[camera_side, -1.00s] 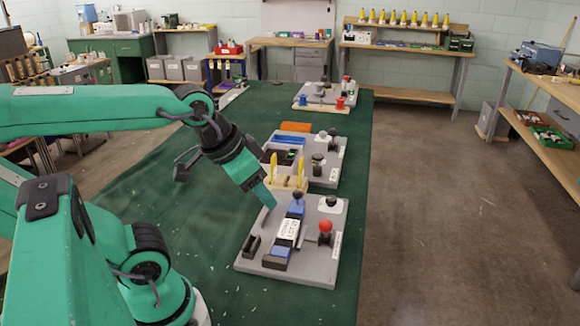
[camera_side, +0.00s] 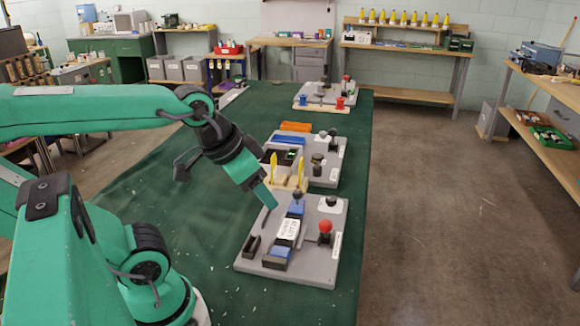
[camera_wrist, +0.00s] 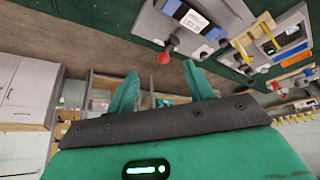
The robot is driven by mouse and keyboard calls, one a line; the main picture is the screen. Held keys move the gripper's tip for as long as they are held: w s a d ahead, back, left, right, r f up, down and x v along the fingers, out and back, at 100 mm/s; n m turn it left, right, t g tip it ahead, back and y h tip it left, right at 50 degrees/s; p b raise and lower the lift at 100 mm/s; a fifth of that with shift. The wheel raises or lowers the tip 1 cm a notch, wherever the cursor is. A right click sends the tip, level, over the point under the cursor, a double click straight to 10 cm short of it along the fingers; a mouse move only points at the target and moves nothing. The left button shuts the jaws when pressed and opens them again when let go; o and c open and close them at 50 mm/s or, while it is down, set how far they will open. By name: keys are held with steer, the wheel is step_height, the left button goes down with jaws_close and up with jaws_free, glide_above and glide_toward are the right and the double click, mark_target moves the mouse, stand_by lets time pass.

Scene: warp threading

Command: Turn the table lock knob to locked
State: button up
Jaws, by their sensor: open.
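The nearest grey panel (camera_side: 315,272) lies on the green table. It carries a black knob on a white base (camera_side: 331,201), another black knob (camera_side: 297,196), a red ball-topped lever (camera_side: 325,227) and a blue block with a white label (camera_side: 288,231). I cannot tell which part is the table lock knob or read its marking. My gripper (camera_side: 268,208) is open and empty above the panel's left back part, apart from the knobs. In the wrist view, both fingers of my gripper (camera_wrist: 162,88) stand apart, and the red ball (camera_wrist: 163,58) shows beyond them.
Yellow pegs on a wooden holder (camera_side: 288,173) stand close behind my gripper. A second grey panel (camera_side: 327,174) with black knobs and a third panel (camera_side: 313,90) lie farther back. The green table (camera_side: 170,200) has free room left of the panels.

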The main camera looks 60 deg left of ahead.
steer(key=n+g, duration=0.6)
steer(key=n, duration=0.1)
glide_above(332, 198)
steer(key=f, duration=1.3)
steer(key=shift+s+d, duration=0.15)
steer(key=shift+s, duration=0.05)
steer(key=shift+w+a+f, duration=0.15)
steer(key=shift+a+f, duration=0.05)
steer(key=shift+f, duration=0.15)
steer(key=shift+f, duration=0.15)
steer(key=shift+f, duration=3.75)
